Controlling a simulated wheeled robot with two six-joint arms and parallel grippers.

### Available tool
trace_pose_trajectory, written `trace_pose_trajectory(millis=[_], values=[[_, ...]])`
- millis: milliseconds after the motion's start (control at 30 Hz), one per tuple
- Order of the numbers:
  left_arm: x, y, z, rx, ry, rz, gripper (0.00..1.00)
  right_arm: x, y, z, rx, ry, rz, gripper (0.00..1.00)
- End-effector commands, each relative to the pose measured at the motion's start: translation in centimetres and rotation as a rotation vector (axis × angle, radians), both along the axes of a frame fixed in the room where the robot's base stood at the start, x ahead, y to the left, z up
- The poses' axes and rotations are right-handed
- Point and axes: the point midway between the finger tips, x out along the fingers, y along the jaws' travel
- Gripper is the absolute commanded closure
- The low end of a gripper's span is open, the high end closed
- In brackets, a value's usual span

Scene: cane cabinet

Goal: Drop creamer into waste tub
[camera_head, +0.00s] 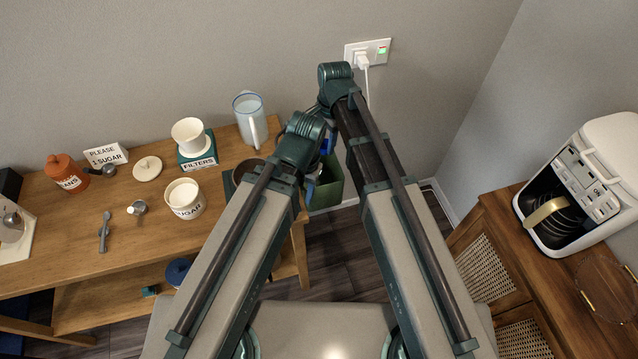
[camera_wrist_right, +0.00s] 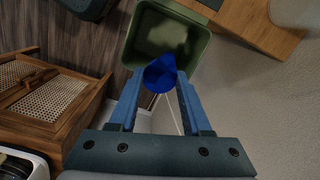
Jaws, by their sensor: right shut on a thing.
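The creamer (camera_wrist_right: 160,75) is a small blue vessel between the fingers of my right gripper (camera_wrist_right: 159,85). In the right wrist view the gripper is shut on it, and the creamer overlaps the mouth of the waste tub. The waste tub (camera_wrist_right: 127,54) is an open green bin below and beyond the fingertips. In the head view the tub (camera_head: 329,187) stands at the right end of the wooden table, partly hidden by my arms. A little blue shows over it there. My left gripper is hidden behind its own arm.
The wooden table (camera_head: 75,220) holds a white sugar pot (camera_head: 185,199), a filter box (camera_head: 197,160), a pale blue pitcher (camera_head: 248,122) and an orange beans jar (camera_head: 66,172). A cane-front cabinet (camera_head: 484,268) with a coffee machine (camera_head: 580,190) stands at right. A wall rises behind.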

Motion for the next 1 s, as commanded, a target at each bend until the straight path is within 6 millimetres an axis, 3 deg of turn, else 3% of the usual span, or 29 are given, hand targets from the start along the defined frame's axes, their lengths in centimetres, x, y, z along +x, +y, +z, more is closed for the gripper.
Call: trace_pose_trajectory(millis=[33,233,600,633,800,1000], values=[[0.0,0.0,-1.2,0.000,0.000,0.000,0.50,0.0,0.0,-1.2,0.000,0.000,0.000,1.00],[0.0,0.0,-3.3,0.000,0.000,0.000,0.50,0.0,0.0,-3.3,0.000,0.000,0.000,1.00],[0.0,0.0,-3.5,0.000,0.000,0.000,0.50,0.0,0.0,-3.5,0.000,0.000,0.000,1.00],[0.0,0.0,-3.5,0.000,0.000,0.000,0.50,0.0,0.0,-3.5,0.000,0.000,0.000,0.46],[0.0,0.0,-3.5,0.000,0.000,0.000,0.50,0.0,0.0,-3.5,0.000,0.000,0.000,0.17],[0.0,0.0,-3.5,0.000,0.000,0.000,0.50,0.0,0.0,-3.5,0.000,0.000,0.000,0.17]])
